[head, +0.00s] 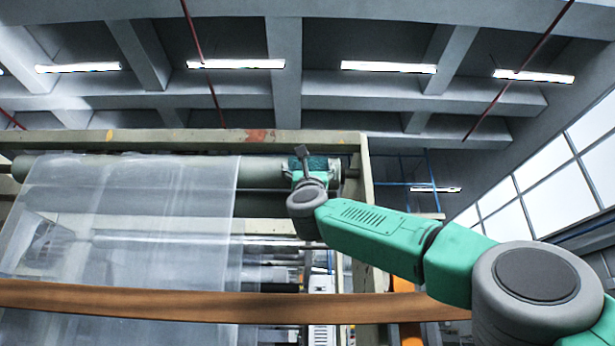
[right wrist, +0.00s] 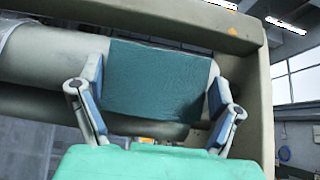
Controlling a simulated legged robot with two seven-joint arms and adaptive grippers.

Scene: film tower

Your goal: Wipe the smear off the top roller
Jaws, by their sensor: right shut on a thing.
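The top roller (head: 262,172) is a pale grey-green cylinder running across under the frame's top beam, with clear film hanging over its left and middle part. My right gripper (head: 306,166) is at the roller's right end, with its fingers around a teal cloth (right wrist: 158,82). In the right wrist view the cloth lies flat across the roller (right wrist: 58,55), between the two fingers, and appears to touch it. I see no smear on the bare roller; the part behind the cloth is hidden. My left gripper is not in view.
The frame's top beam (head: 200,138) passes just above the roller, and its right post (head: 367,210) stands close to my gripper. The clear film (head: 130,210) hangs left of it. An orange-brown rail (head: 200,301) crosses in front, below my arm.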

